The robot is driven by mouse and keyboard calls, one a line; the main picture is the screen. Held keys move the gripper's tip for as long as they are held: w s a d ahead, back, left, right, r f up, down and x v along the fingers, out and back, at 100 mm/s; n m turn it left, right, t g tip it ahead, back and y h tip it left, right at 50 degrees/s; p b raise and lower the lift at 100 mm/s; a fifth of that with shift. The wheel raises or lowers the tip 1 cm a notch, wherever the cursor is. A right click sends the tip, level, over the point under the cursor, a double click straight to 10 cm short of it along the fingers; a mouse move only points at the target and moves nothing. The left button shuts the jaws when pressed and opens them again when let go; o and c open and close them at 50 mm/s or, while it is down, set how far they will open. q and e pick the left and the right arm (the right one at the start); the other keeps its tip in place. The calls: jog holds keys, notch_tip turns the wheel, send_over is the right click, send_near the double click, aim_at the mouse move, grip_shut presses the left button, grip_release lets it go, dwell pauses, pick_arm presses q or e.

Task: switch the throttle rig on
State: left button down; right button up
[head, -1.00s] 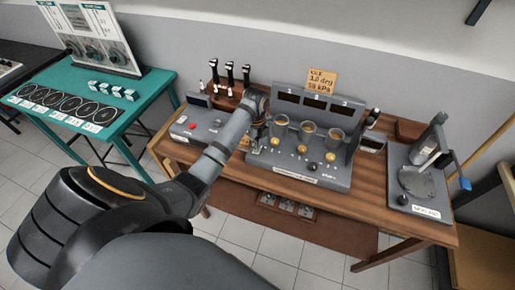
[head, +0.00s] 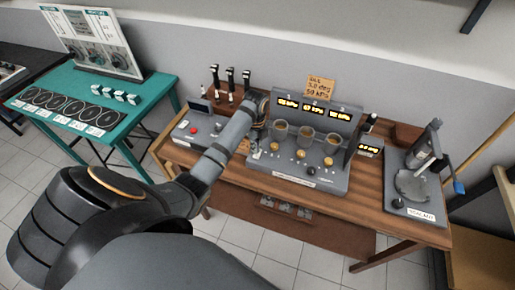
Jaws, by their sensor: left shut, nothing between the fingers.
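The throttle rig (head: 300,180) is a grey console on the wooden bench. Its three upper displays (head: 313,106) are lit with yellow kPa readings. Three round throttle bodies (head: 305,138) stand below them, above several brass knobs and a dark knob (head: 311,170). A small box (head: 369,151) at the rig's right also shows a lit yellow reading. My arm and gripper partly hide that corner, so any switch there is unclear. My right gripper is not in view.
A grey box with a red button (head: 194,130) stands left of my arm. Black-handled tools (head: 230,77) stand in a rack behind. A grey fixture with a blue handle (head: 420,185) is at the bench's right. A teal table (head: 145,98) stands at left.

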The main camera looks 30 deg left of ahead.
aim_at(256, 156)
pick_arm(q)
notch_tip(256, 156, up, 3)
jog(key=shift+f+p, duration=0.2)
jog(key=shift+p, duration=0.85)
jog(key=shift+r, duration=0.85)
jog(key=shift+f, duration=0.1)
